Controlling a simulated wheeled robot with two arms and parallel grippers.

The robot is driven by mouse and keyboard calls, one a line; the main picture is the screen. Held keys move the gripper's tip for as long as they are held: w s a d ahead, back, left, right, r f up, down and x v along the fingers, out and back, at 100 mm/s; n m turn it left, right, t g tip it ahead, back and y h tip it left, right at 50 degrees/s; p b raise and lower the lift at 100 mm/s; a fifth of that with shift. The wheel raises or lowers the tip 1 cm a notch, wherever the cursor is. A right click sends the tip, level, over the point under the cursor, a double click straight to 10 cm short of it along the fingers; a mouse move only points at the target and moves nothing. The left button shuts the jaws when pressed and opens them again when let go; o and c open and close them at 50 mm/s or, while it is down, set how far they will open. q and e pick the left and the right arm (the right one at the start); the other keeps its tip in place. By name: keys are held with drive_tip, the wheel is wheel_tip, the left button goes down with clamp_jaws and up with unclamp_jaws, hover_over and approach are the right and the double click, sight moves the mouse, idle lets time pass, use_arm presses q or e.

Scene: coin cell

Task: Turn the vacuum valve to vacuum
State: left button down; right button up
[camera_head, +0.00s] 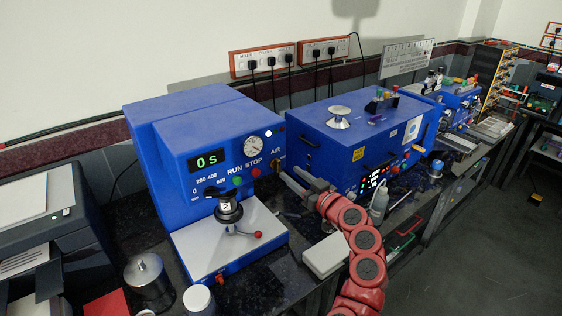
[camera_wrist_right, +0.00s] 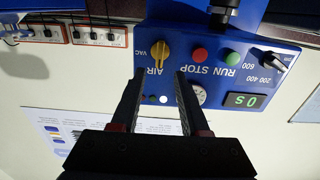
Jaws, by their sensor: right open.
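The vacuum valve is a small yellow knob (camera_head: 278,164) at the right end of the blue mixer's front panel. In the right wrist view, which looks upside down, the yellow knob (camera_wrist_right: 160,52) is upright in line with the AIR label, with VAC to one side. My right gripper (camera_head: 290,173) is open, close in front of the panel. In the wrist view the fingertips of the right gripper (camera_wrist_right: 160,74) are spread on either side below the knob, with nothing between them. Any contact cannot be told. My left gripper is not in view.
The mixer (camera_head: 185,145) has a green display reading 0 s (camera_head: 210,159), RUN and STOP buttons and a round gauge (camera_head: 253,148). A black-capped cup (camera_head: 228,208) stands on its plate. A second blue machine (camera_head: 365,135) stands close on the right. A white box (camera_head: 325,256) lies below my arm.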

sight(279, 164)
drive_tip(key=p+x, duration=0.1)
drive_tip(key=x, duration=0.3)
drive_tip(key=shift+w+a+r, duration=0.15)
drive_tip(key=shift+w+a, duration=0.1)
drive_tip(key=shift+w, duration=0.05)
drive_tip(key=shift+w+a+f, duration=0.2)
drive_tip(key=shift+w+a, duration=0.15)
drive_tip(key=shift+w, duration=0.25)
clamp_jaws()
